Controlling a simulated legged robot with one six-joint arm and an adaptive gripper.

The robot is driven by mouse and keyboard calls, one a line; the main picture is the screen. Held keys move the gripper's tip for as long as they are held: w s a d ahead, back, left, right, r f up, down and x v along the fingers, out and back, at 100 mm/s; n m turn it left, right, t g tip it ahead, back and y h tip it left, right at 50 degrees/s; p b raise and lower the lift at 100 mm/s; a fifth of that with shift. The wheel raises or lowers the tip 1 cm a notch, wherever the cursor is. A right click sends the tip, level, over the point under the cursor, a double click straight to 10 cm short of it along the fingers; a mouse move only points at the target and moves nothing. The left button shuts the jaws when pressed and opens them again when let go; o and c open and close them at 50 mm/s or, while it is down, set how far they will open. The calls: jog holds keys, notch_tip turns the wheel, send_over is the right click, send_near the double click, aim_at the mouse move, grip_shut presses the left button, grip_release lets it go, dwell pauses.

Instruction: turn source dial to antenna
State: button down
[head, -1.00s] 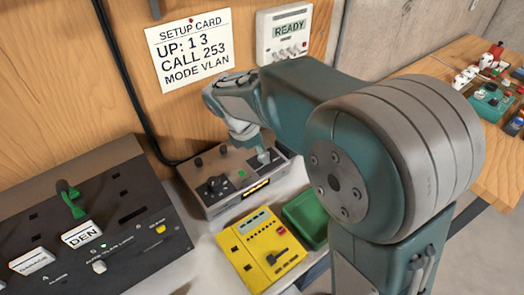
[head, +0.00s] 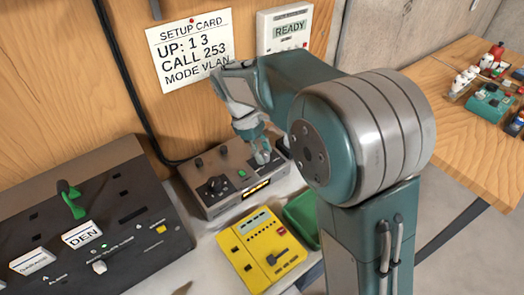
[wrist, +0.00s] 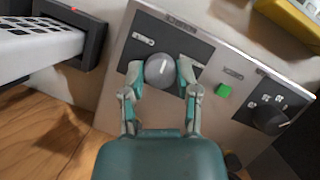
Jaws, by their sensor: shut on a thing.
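A grey-brown box (head: 214,206) stands against the wooden wall in the head view. A round grey dial (wrist: 160,70) with a white pointer line sits on a dark plate on its face. My gripper (wrist: 161,74) has one finger on each side of this dial and is shut on it. The pointer line is near vertical in the wrist picture.
A black knob (wrist: 270,115) and a green square button (wrist: 224,91) are on the same box. A yellow unit (head: 262,248) and a green tray (head: 302,222) stand in front. A dark panel (head: 95,225) with a green lever is at left. A setup card (head: 190,48) hangs behind.

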aim_at(263, 152)
jog(key=m+g+y, duration=0.1)
jog(key=m, duration=0.3)
jog(key=shift+w+f+m, duration=0.1)
jog(key=shift+m, duration=0.2)
jog(key=shift+d+m+g+y, duration=0.1)
jog(key=shift+m+g+y, duration=0.3)
jog(key=shift+m, duration=0.85)
jog(key=shift+m+g+y, duration=0.2)
jog(key=shift+m+y, duration=0.4)
jog(key=shift+m, duration=0.65)
jog(key=shift+c, duration=1.7)
grip_release()
notch_tip(263, 152, up, 10)
jog(key=shift+f, duration=0.1)
